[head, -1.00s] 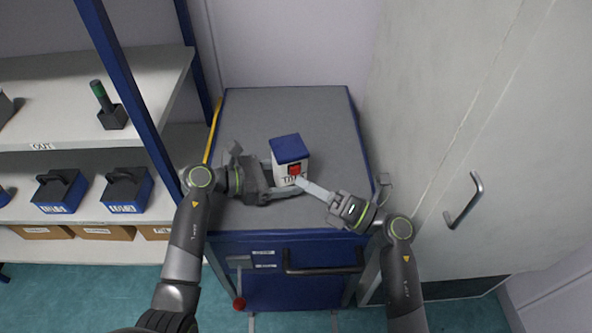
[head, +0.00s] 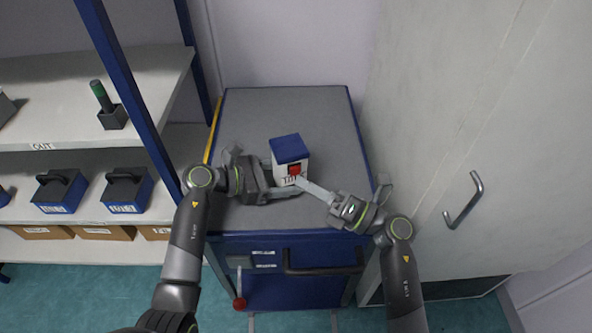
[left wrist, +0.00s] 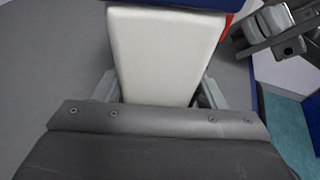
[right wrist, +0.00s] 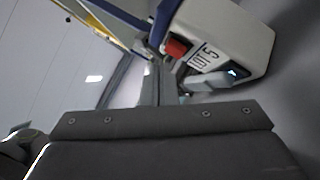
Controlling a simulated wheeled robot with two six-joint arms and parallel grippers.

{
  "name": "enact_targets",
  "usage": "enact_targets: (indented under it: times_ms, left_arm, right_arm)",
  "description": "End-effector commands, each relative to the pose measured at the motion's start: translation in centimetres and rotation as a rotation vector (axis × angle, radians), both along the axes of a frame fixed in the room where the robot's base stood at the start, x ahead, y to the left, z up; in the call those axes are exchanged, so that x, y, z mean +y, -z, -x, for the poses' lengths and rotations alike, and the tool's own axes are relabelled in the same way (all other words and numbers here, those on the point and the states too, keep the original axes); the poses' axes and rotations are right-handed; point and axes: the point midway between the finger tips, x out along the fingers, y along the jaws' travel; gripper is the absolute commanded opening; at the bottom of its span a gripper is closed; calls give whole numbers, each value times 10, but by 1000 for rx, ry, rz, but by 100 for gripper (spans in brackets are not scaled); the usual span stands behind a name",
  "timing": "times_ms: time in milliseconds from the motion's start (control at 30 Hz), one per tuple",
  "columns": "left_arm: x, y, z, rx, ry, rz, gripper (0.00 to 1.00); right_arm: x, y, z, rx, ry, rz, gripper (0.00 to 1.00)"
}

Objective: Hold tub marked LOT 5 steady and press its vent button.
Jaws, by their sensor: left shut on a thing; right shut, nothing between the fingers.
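The tub marked LOT 5 (head: 285,173) is white with a blue lid (head: 289,149) and stands upright on the cart top. Its red vent button (head: 294,170) faces my side, above the label; the right wrist view shows the button (right wrist: 175,47) beside the "LOT 5" text. My left gripper (head: 284,180) is shut on the tub, with a finger on each side of its white body (left wrist: 165,55) in the left wrist view. My right gripper (head: 302,181) is shut and empty, its tip at or just beside the button; contact is unclear.
The cart's grey top (head: 315,115) is clear behind the tub. A shelf rack (head: 150,100) with blue-based boxes stands left. A pale cabinet with a handle (head: 463,200) is close on the right. A red-knobbed lever (head: 239,303) hangs at the cart front.

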Motion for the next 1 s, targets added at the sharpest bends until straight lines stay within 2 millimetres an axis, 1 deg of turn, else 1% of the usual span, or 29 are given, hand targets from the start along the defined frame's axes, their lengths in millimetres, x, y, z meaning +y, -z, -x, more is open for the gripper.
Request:
enact_targets:
  times_ms: [733, 1000]
  left_arm:
    - [0, 0, 0, 0, 0, 0, 52]
    - [0, 0, 0, 0, 0, 0, 52]
  right_arm:
    - [0, 0, 0, 0, 0, 0, 0]
    - [2, 0, -7, 0, -1, 1, 0]
